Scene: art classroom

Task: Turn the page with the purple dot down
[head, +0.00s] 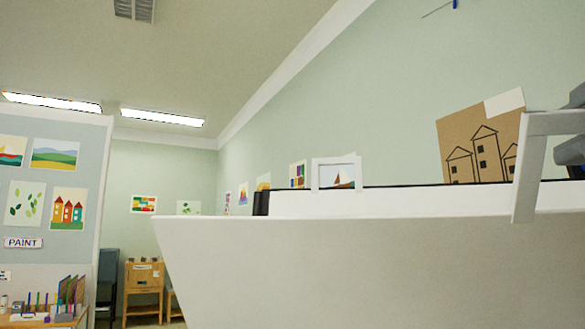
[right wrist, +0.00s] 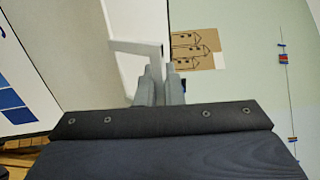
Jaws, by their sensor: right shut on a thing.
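A large white sheet-like panel (head: 350,265), which looks like the page, fills the lower right of the head view. Its top edge runs level, with a white strip and dark line behind it. A white bracket-like handle (head: 523,170) rises from its right part. My right gripper (head: 572,128) is at the right picture edge, shut on this handle. In the right wrist view the gripper fingers (right wrist: 160,84) close together at the end of the handle (right wrist: 135,48). A similar white handle (head: 315,174) stands farther left. No purple dot shows. My left gripper is not in view.
A brown picture of houses (head: 478,140) hangs on the green wall behind the panel. A pinboard with paintings (head: 55,150) stands at the left. A wooden cabinet (head: 143,280) and an art-supply table (head: 45,320) are beyond. Space above the panel looks clear.

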